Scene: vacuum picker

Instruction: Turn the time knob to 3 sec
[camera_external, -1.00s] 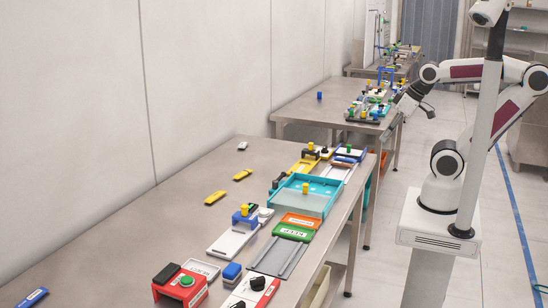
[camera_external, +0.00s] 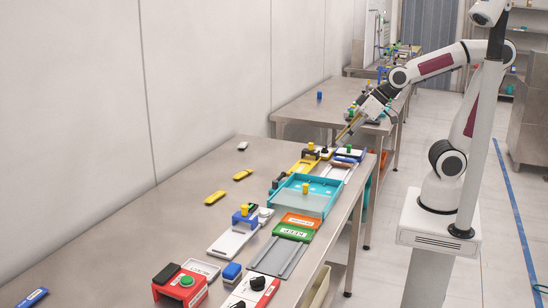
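A small panel with a black knob (camera_external: 325,151) lies at the far end of the near table, beside a yellow block with a dark top. Another black knob (camera_external: 257,283) sits on a red and white panel at the near front edge. Labels are too small to read, so I cannot tell which is the time knob or its setting. My gripper (camera_external: 342,137) points down and left, close to the far-end knob and seemingly just above it. Its fingers are too small to tell open from shut.
A second table (camera_external: 300,105) stands behind.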

